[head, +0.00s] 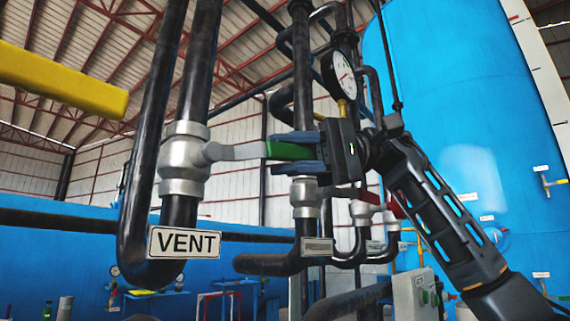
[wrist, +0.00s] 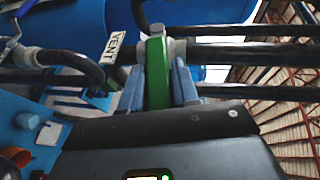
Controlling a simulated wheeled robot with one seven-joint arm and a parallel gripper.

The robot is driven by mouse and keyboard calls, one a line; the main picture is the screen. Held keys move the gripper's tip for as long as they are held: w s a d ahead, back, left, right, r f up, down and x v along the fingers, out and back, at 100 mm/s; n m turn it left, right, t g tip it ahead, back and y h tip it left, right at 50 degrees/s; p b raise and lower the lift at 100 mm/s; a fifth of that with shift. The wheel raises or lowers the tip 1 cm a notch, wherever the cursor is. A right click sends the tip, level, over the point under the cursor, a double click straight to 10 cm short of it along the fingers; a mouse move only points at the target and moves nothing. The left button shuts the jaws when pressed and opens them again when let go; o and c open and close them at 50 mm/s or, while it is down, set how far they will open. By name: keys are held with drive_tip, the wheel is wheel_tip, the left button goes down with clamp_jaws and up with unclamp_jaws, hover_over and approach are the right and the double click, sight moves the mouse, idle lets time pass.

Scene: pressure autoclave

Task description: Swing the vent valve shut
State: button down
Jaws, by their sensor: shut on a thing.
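The vent valve (head: 184,160) is a silver body on a black vertical pipe, above a white VENT sign (head: 184,242). Its lever (head: 238,151) has a silver neck and a green grip, and sticks out sideways to the right, across the pipe. My gripper (head: 290,151) comes from the right with its blue fingers above and below the green grip, shut on it. In the wrist view the green grip (wrist: 157,75) lies between the two blue fingers, and the VENT sign (wrist: 120,45) shows at upper left. The far end of the grip is hidden by my gripper.
A pressure gauge (head: 340,75) stands just above my gripper. Other valves, one with a red handle (head: 345,193), sit on pipes below and behind it. A yellow bar (head: 60,82) crosses the upper left. A blue tank (head: 460,120) fills the right background.

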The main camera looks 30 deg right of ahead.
drive_tip(key=shift+w+d+f+m+y+b, duration=0.15)
drive_tip(key=shift+f+m+y+b, duration=0.35)
drive_tip(key=shift+f+y+b, duration=0.95)
drive_tip(key=shift+r+h+b, duration=0.1)
drive_tip(key=shift+h+b, duration=0.15)
drive_tip(key=shift+b, duration=0.05)
drive_tip(key=c, duration=0.9)
unclamp_jaws()
drive_tip(key=shift+r, duration=0.1)
drive_tip(key=shift+s+d, duration=0.2)
drive_tip(key=shift+d, duration=1.75)
drive_tip(key=shift+s+d, duration=0.2)
drive_tip(key=shift+d, duration=1.75)
